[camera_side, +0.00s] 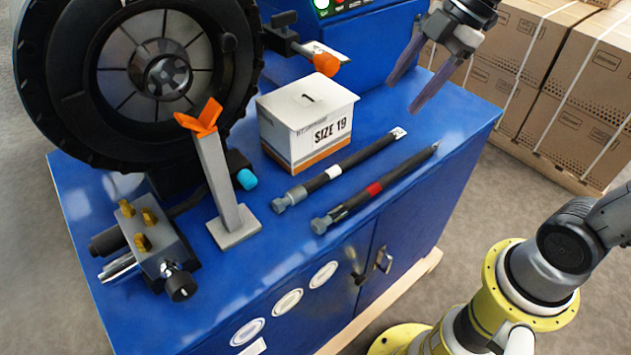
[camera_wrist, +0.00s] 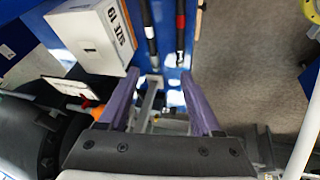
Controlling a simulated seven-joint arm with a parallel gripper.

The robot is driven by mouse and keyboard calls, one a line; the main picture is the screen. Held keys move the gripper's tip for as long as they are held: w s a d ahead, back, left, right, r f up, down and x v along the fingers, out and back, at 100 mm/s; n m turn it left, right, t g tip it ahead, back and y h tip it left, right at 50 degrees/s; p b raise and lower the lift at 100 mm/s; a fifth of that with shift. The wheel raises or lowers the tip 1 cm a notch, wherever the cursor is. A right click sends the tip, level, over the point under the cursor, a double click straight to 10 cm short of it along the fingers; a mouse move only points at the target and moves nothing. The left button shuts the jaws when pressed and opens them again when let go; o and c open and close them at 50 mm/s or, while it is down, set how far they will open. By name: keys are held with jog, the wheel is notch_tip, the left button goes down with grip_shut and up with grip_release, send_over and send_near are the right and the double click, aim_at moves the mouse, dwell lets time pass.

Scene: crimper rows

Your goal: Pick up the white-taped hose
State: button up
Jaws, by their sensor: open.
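The white-taped hose (camera_side: 350,162) is a black hose with a white band and a metal fitting at its near left end. It lies on the blue cabinet top beside the white box. It also shows in the wrist view (camera_wrist: 150,30), at the top between the fingers. A similar hose with a red band (camera_side: 385,184) lies roughly parallel on its right, apart from it. My gripper (camera_side: 418,92) is open and empty, above the cabinet's far right part, beyond the hoses' far ends. Its purple fingers also show in the wrist view (camera_wrist: 162,100).
A white box marked SIZE 19 (camera_side: 308,125) stands close to the white-taped hose. A grey post with an orange top (camera_side: 222,175) and a metal valve block (camera_side: 150,240) stand to the left. The large black crimper (camera_side: 140,75) is behind. Stacked cartons (camera_side: 560,90) stand at right.

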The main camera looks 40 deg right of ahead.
jog(key=w+d+f+n+g+y, duration=0.1)
jog(key=w+d+f, duration=0.1)
jog(key=w+f, duration=0.3)
jog(key=m, duration=0.1)
send_near(342, 163)
jog(key=f, duration=0.1)
jog(key=w+f, duration=0.1)
jog(key=f, duration=0.1)
jog(key=shift+w+a+f+g+y, duration=0.2)
jog(key=shift+f+g+y, duration=0.1)
jog(key=shift+g, duration=0.1)
jog(key=shift+s+a+x, duration=0.15)
jog(key=shift+a+x, duration=0.05)
jog(key=shift+x, duration=1.15)
jog(key=shift+s+a+x, duration=0.1)
jog(key=shift+a+x, duration=0.05)
jog(key=shift+x, duration=1.2)
jog(key=shift+r, duration=0.2)
grip_shut()
jog(key=shift+r, duration=0.1)
